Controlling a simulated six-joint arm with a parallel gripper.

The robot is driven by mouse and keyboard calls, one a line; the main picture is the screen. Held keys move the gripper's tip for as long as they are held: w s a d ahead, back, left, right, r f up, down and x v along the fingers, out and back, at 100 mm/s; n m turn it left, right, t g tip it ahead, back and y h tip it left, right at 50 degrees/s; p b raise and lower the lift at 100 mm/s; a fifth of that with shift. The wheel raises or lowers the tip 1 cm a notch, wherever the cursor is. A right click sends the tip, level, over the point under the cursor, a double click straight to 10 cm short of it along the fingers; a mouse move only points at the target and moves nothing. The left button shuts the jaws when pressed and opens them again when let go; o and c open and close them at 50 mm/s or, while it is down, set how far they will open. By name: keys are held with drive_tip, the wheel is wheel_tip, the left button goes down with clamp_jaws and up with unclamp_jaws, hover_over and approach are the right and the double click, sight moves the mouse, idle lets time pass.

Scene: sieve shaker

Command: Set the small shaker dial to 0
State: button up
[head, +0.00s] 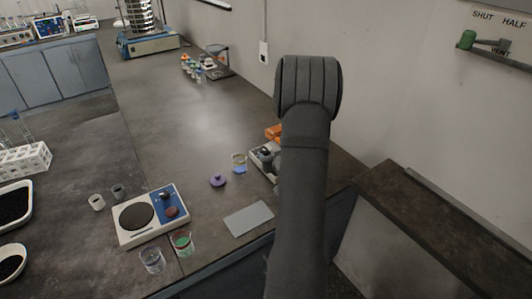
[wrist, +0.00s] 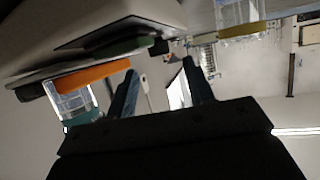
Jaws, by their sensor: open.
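A white and blue benchtop unit (head: 125,233) with a round dark plate stands at the front of the bench in the head view. It has a dark knob (head: 165,195) on its blue panel; the dial setting is too small to read. Another small pale device (head: 258,168) is partly hidden behind my arm. I cannot tell which of the two is the small shaker. My gripper (wrist: 160,85) is open and empty in the wrist view, its two fingers apart. In the head view it is hidden behind my arm. A large pale body (wrist: 60,35) is close to it at upper left in the wrist view.
A sieve stack on a blue base (head: 150,46) stands at the back. Two beakers (head: 152,260) (head: 183,243) stand by the white and blue unit. A purple lid (head: 217,181) and grey plate (head: 248,218) lie to its right. The mid-bench is clear.

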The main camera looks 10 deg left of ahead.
sight(265, 151)
drive_tip(key=x, duration=0.5)
drive_tip(key=shift+w, duration=0.1)
drive_tip(key=c, duration=1)
